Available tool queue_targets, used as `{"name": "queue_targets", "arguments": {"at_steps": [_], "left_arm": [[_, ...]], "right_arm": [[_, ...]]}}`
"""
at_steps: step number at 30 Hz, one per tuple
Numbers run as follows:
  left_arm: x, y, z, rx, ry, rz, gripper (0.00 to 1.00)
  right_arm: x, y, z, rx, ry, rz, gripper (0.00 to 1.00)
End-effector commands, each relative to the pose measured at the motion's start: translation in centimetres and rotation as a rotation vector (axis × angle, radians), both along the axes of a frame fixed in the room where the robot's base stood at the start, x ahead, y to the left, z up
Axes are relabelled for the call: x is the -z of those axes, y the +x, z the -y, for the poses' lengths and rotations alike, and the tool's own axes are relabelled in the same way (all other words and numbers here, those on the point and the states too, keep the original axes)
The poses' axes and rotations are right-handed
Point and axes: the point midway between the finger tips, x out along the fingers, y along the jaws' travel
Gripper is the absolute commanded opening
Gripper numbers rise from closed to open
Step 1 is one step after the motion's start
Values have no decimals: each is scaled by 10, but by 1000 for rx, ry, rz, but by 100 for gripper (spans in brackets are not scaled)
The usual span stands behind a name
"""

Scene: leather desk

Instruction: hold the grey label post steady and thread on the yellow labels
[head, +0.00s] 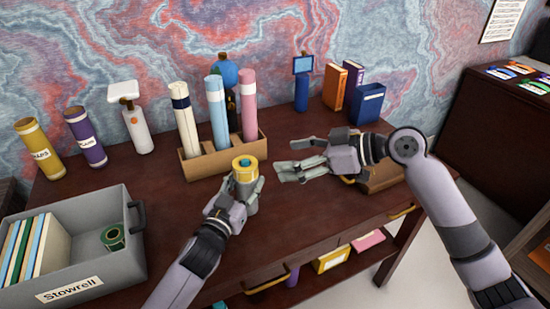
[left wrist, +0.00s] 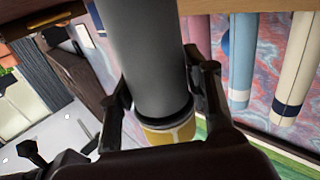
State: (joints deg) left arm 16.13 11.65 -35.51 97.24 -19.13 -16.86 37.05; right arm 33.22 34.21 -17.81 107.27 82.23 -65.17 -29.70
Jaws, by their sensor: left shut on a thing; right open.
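The grey label post (head: 245,198) stands roughly upright in my left gripper (head: 248,186), above the front middle of the desk. A yellow label ring (head: 243,163) with a pale band sits around its top end, with a teal centre showing. In the left wrist view the grey post (left wrist: 150,55) runs between the fingers of my left gripper (left wrist: 158,88), and the yellow label (left wrist: 170,133) shows beyond a dark rim. My right gripper (head: 288,157) is open and empty, to the right of the post and apart from it. No other loose yellow label is clearly visible.
A wooden holder (head: 200,166) with several rolled tubes stands behind the post. A grey bin (head: 125,262) with folders and a green roll is at left. A brown wooden object (head: 385,180) lies partly hidden under my right arm. The desk's front right is clear.

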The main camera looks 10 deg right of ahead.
Motion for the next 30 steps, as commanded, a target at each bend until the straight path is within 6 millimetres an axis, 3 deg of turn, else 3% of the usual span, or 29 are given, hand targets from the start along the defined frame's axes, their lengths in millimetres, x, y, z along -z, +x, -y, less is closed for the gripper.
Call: {"name": "queue_targets", "arguments": {"at_steps": [12,13,23,30], "left_arm": [[1,0,0,0,1,-3,15],[1,0,0,0,1,-3,47],[0,0,0,0,0,-1,68],[0,0,0,0,0,0,68]], "right_arm": [[-4,-4,7,0,0,1,69],[-4,-4,7,0,0,1,69],[-4,-4,7,0,0,1,69],[-4,-4,7,0,0,1,69]]}}
